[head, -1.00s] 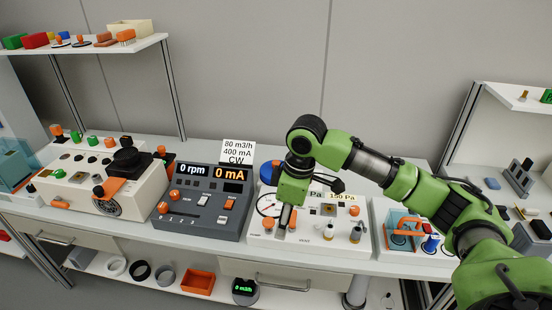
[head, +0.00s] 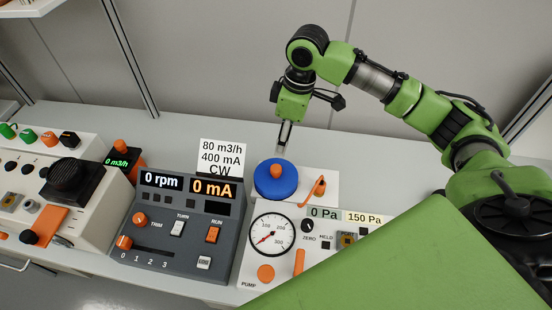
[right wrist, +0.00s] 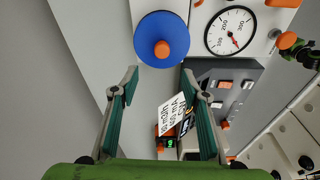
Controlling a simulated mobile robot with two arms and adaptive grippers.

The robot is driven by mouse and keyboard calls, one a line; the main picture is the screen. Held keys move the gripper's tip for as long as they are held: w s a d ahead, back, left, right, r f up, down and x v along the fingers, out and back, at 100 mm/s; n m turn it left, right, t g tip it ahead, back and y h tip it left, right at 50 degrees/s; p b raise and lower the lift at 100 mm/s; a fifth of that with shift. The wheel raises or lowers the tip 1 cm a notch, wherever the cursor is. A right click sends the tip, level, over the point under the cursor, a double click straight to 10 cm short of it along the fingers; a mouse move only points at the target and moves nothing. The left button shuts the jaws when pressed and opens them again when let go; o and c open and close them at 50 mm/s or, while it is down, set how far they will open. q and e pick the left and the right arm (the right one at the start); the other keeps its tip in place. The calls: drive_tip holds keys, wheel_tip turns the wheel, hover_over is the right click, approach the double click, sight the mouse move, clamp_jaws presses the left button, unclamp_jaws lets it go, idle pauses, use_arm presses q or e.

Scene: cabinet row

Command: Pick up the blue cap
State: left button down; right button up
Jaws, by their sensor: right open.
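The blue cap (head: 268,182) is a round blue disc with an orange knob on top. It sits at the back left of the white gauge panel. My right gripper (head: 284,142) points down above and just behind the cap, apart from it. In the right wrist view the cap (right wrist: 150,30) lies at the top, beyond the fingertips. The right gripper (right wrist: 160,85) is wide open with nothing between its fingers. My left gripper is not in view.
The white gauge panel (head: 247,262) has a dial, an orange lever and knobs close to the cap. The dark grey control box (head: 160,212) and a white sign (head: 221,155) stand to its left. The bench behind (head: 200,125) is clear.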

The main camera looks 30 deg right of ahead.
drive_tip(key=p, duration=0.1)
hover_over(276, 168)
drive_tip(key=f, duration=0.7)
drive_tip(key=shift+s+d+f, duration=0.3)
drive_tip(key=shift+f, duration=0.05)
drive_tip(key=shift+w+f, duration=0.1)
drive_tip(key=shift+f, duration=0.4)
drive_tip(key=f, duration=0.1)
drive_tip(key=f+p, duration=0.1)
drive_tip(key=f, duration=0.1)
drive_tip(key=shift+w+a+f+p, duration=0.1)
drive_tip(key=shift+a+f+p, duration=0.15)
drive_tip(key=shift+a+p, duration=0.05)
drive_tip(key=shift+w+f, duration=0.1)
drive_tip(key=shift+f, duration=0.45)
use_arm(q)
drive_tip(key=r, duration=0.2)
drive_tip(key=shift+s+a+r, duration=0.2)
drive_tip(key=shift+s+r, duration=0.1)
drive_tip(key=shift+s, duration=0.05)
use_arm(e)
clamp_jaws()
